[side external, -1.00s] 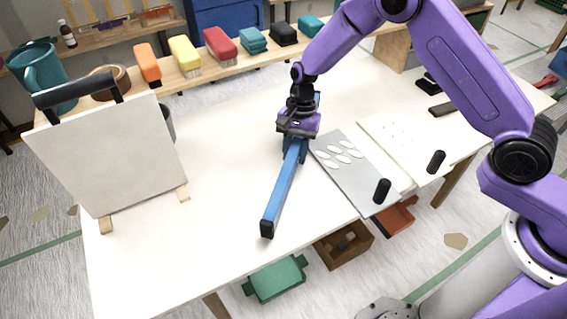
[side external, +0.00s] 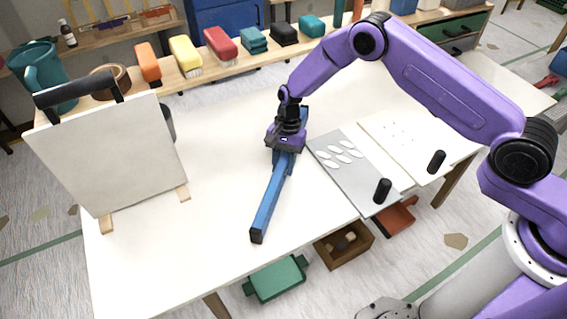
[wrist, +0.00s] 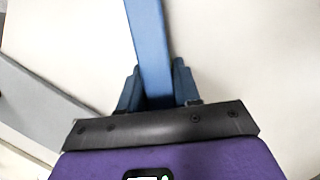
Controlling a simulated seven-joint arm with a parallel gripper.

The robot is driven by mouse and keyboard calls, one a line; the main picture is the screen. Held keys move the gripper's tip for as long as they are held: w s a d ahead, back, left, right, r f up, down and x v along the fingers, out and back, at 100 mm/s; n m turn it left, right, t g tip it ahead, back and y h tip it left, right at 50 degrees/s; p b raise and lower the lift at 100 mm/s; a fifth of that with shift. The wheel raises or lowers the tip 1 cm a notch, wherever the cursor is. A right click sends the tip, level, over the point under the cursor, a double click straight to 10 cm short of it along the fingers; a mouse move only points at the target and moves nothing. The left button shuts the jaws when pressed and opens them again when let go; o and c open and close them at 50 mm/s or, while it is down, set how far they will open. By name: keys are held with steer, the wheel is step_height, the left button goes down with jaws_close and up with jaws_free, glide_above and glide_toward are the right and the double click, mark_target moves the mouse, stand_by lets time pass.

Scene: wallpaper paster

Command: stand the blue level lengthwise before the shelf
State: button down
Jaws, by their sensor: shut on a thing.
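The blue level (side external: 268,207) is a long bar with dark ends, in the middle of the white table in the side view. My gripper (side external: 283,158) is shut on it near its middle, with a finger on each side. In the wrist view the level (wrist: 150,45) runs up between the two blue fingers (wrist: 157,85). I cannot tell whether the level touches the table. The shelf (side external: 205,69) is a wooden ledge along the table's far edge, holding a row of items.
On the shelf stand an orange block (side external: 148,62), a yellow brush (side external: 185,56), a red brush (side external: 219,46) and more. An upright white board (side external: 110,155) stands at left. A grey plate (side external: 350,170) with white ovals lies right of the level. Table between level and shelf looks clear.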

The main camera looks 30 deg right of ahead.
steer(key=shift+f, duration=0.1)
steer(key=c, duration=0.8)
jaws_free()
steer(key=v, duration=1.2)
steer(key=shift+r, duration=0.2)
